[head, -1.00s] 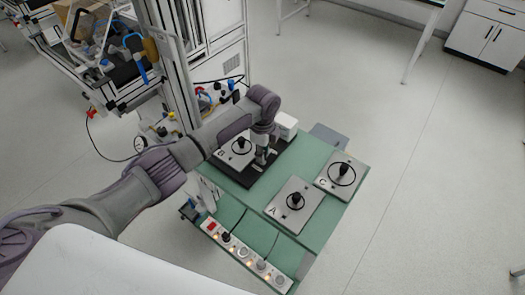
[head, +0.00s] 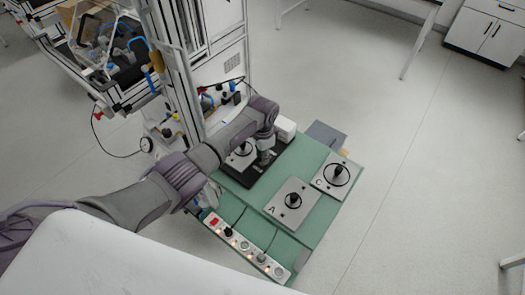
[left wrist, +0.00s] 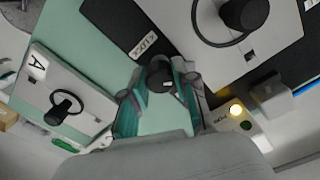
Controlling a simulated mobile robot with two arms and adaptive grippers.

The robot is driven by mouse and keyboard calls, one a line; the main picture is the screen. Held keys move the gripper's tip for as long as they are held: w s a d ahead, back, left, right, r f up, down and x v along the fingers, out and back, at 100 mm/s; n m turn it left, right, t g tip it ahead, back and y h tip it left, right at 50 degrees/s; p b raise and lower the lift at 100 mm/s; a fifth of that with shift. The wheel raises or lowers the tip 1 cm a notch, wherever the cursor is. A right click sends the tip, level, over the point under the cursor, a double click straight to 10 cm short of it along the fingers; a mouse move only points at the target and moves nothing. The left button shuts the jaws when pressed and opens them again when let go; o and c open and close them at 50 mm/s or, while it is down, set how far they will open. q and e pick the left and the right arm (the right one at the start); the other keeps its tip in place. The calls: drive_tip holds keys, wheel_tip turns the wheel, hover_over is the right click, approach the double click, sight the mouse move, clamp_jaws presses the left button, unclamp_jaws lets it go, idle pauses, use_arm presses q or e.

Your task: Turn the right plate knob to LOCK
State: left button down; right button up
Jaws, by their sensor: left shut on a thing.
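My left gripper (head: 265,157) points down at the black base (head: 255,178) beside plate B (head: 241,158) on the green table. In the left wrist view, its fingers (left wrist: 160,88) are closed around a small black knob (left wrist: 160,76). A white label reading LOCK (left wrist: 144,45) lies on the black base next to the knob. The grip hides part of the knob, and I cannot tell which way it points. Plate B's grey surface with a large black handle (left wrist: 243,14) also shows there. My right gripper is not in view.
Plate A (head: 280,212) and plate C (head: 326,179) lie on the green table, each with a black handle and ring. A white block (head: 285,127) stands behind the gripper. A panel of buttons and lamps (head: 247,250) runs along the front. A framed machine (head: 170,60) stands behind left.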

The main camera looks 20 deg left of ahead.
use_arm(q)
drive_tip(key=n+p, duration=0.1)
drive_tip(key=n, duration=0.2)
drive_tip(key=shift+r+n, duration=0.15)
drive_tip(key=shift+n, duration=0.15)
drive_tip(key=shift+n+p, duration=0.7)
drive_tip(key=shift+n, duration=1)
drive_tip(key=c, duration=0.9)
unclamp_jaws()
wheel_tip(320, 180, up, 12)
drive_tip(key=shift+f, duration=0.1)
